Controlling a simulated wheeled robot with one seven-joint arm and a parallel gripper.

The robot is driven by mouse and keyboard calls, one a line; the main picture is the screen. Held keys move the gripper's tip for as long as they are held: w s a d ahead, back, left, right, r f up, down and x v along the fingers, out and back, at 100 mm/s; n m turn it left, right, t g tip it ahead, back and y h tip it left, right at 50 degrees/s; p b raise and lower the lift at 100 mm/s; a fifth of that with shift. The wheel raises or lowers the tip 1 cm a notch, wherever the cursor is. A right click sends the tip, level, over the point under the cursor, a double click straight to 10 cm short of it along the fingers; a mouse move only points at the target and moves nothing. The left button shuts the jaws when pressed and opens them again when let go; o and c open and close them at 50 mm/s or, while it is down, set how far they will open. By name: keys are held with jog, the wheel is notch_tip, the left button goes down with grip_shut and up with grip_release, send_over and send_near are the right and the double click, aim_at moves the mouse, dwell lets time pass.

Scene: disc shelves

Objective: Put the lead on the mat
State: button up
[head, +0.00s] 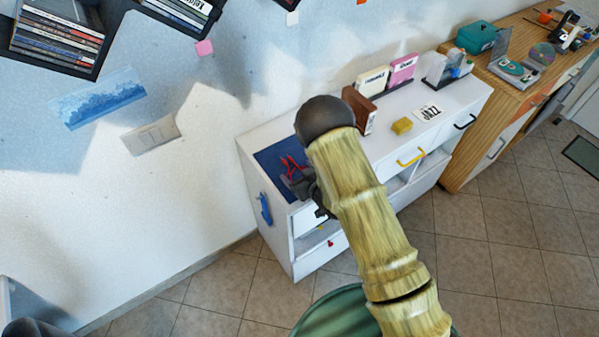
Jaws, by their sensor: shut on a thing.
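A dark blue mat (270,159) lies on the left end of the white cabinet's top. A red lead (290,162) shows over the mat, thin and forked, its lower part hidden by my gripper. My gripper (291,177), small and dark, is at the mat, beside my bamboo-patterned arm, shut on the red lead. I cannot tell whether the lead touches the mat. My arm hides the mat's right side.
On the white cabinet (468,103) stand a brown block (359,108), a yellow block (402,125), a JAZZ card (430,111) and upright dividers (373,81). A blue handle (265,209) is on its left side. A wooden cabinet (478,75) adjoins on the right.

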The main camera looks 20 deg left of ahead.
jog(key=o, duration=1)
jog(key=shift+r, duration=0.1)
jog(key=shift+r+p, duration=0.6)
jog(key=shift+p, duration=0.15)
jog(key=shift+s+d, duration=0.2)
jog(key=shift+d, duration=0.1)
jog(key=b+v, duration=0.3)
jog(key=v, duration=0.8)
jog(key=shift+s+d, duration=0.1)
